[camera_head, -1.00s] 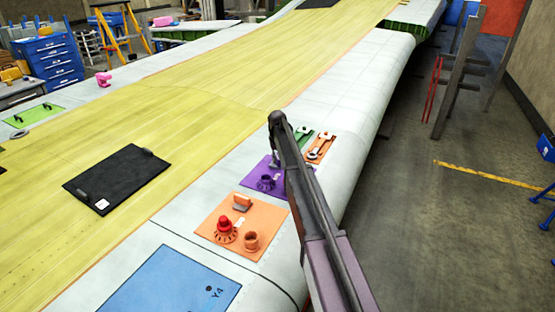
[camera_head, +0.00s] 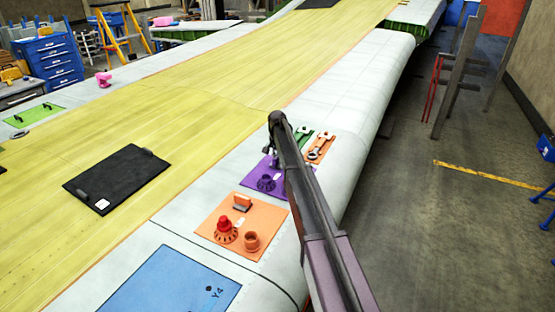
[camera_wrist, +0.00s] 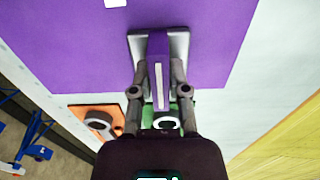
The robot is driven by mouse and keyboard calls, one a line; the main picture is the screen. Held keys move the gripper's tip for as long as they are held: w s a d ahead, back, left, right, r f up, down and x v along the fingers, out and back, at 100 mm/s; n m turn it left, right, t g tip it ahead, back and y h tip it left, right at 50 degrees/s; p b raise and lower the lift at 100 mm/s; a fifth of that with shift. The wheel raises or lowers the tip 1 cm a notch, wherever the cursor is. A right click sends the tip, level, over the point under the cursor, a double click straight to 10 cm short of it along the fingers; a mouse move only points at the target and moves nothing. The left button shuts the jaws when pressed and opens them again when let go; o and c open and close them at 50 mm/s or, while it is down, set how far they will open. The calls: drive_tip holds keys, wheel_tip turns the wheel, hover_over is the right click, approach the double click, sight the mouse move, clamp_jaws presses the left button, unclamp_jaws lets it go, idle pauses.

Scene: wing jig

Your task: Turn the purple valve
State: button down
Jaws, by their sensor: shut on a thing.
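The purple valve (camera_wrist: 157,45) shows in the wrist view as an upright purple handle with a pale stripe, on a grey base plate fixed to the purple panel (camera_wrist: 60,40). My gripper (camera_wrist: 159,84) has one finger on each side of the handle and is shut on it. In the head view the purple panel (camera_head: 252,175) lies on the wing's pale edge strip, with a purple round fitting (camera_head: 266,183) on it. There my arm hides most of the gripper and the valve.
An orange panel (camera_head: 209,229) with a red knob (camera_head: 224,223) and an orange cup-like fitting (camera_head: 251,241) lies nearer. Green and orange panels with wrench-like parts (camera_head: 318,150) lie just beyond the purple one. A black panel (camera_head: 118,180) lies left on the yellow surface.

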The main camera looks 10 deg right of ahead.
drive_tip(key=shift+s, duration=0.15)
drive_tip(key=c, duration=0.6)
unclamp_jaws()
drive_tip(key=shift+n, duration=0.4)
